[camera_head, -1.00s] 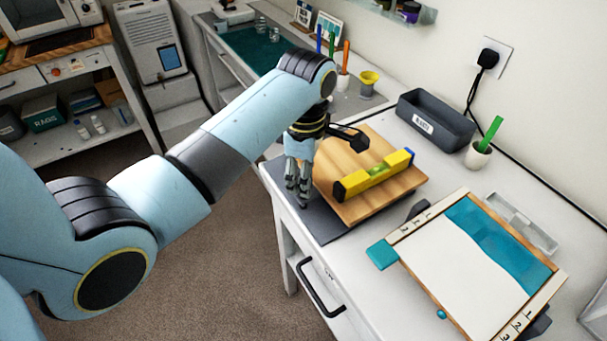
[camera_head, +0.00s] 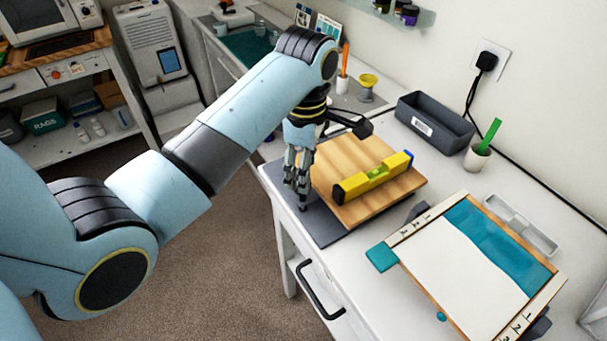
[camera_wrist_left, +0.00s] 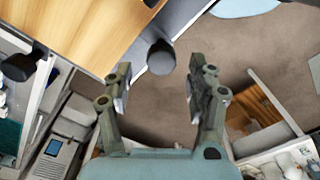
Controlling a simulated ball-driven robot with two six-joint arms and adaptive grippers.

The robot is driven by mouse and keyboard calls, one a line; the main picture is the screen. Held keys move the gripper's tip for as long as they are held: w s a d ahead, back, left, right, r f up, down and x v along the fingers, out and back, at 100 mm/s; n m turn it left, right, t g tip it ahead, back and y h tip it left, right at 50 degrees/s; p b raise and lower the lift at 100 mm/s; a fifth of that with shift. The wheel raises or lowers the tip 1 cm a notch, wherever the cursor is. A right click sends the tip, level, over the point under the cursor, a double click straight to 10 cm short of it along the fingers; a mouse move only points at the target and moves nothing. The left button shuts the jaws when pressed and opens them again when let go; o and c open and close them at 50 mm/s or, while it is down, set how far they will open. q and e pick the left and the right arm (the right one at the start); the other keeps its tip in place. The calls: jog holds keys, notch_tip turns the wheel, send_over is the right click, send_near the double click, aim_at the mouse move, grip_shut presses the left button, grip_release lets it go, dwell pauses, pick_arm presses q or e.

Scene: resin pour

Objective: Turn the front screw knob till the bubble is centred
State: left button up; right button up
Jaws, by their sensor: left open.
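A wooden board (camera_head: 350,160) lies over a grey mat at the bench's near left corner. A yellow and black spirit level (camera_head: 375,178) rests on it; its green vial shows, but the bubble is too small to place. My left gripper (camera_head: 298,190) points down beside the board's left corner, open and empty. In the left wrist view, a dark round screw knob (camera_wrist_left: 160,57) sits at the board's corner, in the gap between the spread fingers (camera_wrist_left: 157,80), apart from both. Another dark knob (camera_wrist_left: 18,67) shows at the board's far-left edge there. My right gripper is out of view.
A teal-and-white panel in a wooden frame (camera_head: 440,285) lies right of the board. A dark grey bin (camera_head: 435,122), a cup with a green stick (camera_head: 477,157) and a yellow funnel-like cup (camera_head: 367,85) stand behind. The bench edge is close to my left gripper.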

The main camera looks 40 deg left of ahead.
pick_arm(q)
notch_tip(320, 180, up, 4)
jog(key=shift+r, duration=0.25)
dwell(0.5)
jog(key=s+a+r+m+t, duration=0.1)
jog(key=s+r+m+t, duration=0.1)
jog(key=s+m, duration=0.85)
jog(key=s+r+m+t, duration=0.1)
jog(key=s+m+t, duration=0.1)
jog(key=s+m, duration=0.85)
notch_tip(320, 180, down, 37)
jog(key=a+m+g+b, duration=0.1)
jog(key=a+g+b, duration=0.15)
jog(key=b, duration=1.05)
jog(key=s+f+b, duration=0.3)
jog(key=s+f, duration=0.3)
jog(key=f, duration=0.3)
jog(key=s+f+b, duration=0.4)
jog(key=s+f, duration=0.2)
jog(key=f, duration=0.4)
jog(key=s+a+f+b, duration=0.1)
jog(key=s+f+b, duration=0.3)
jog(key=s+f, duration=0.3)
notch_tip(320, 180, down, 4)
jog(key=shift+r+y, duration=0.25)
jog(key=shift+y, duration=0.05)
